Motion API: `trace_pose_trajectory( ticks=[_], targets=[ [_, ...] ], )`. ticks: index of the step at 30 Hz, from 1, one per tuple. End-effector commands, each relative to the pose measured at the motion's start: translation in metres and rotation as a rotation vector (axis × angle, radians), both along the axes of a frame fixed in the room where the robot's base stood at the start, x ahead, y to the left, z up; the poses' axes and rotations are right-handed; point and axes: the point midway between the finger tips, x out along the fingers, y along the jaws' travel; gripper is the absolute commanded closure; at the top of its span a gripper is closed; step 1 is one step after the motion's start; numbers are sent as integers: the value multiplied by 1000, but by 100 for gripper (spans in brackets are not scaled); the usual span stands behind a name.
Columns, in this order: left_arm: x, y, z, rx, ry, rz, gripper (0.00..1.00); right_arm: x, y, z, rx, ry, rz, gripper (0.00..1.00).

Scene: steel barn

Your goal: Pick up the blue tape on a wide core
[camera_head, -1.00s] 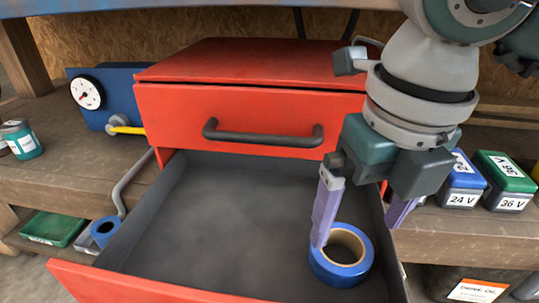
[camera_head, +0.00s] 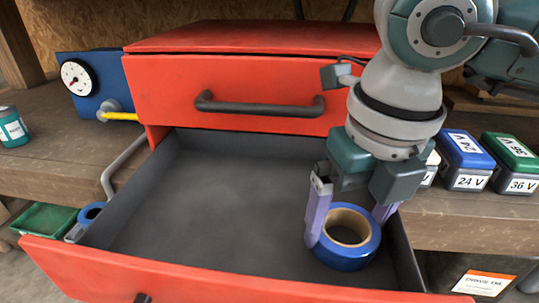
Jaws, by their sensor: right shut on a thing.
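The blue tape on a wide core (camera_head: 345,258) is in the right part of the open red drawer (camera_head: 215,270); its wide tan core ring faces up. My right gripper (camera_head: 347,232) comes down from above and is shut on the tape, with one purple finger on its left side and the other on its right, far side. I cannot tell whether the tape is clear of the drawer floor. My left gripper is not in view.
The drawer's grey floor is otherwise empty. The red cabinet front with a dark handle (camera_head: 260,106) stands behind. Blue (camera_head: 465,158) and green (camera_head: 510,160) battery boxes are on the bench at right.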

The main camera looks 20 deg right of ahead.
Motion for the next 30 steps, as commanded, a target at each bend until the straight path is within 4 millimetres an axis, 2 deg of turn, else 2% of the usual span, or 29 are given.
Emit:
trace_pose_trajectory(
  ticks=[1,8,15,19,23,30],
  targets=[
    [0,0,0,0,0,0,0,0,0,0,0,0,0,39],
    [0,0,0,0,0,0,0,0,0,0,0,0,0,65],
    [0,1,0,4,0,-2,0,0,0,1,0,-1,0,65],
    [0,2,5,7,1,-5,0,0,0,8,1,-1,-1,65],
    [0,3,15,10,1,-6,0,1,0,26,1,-4,0,65],
    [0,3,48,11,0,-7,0,1,0,86,0,-5,0,65]
  ],
)
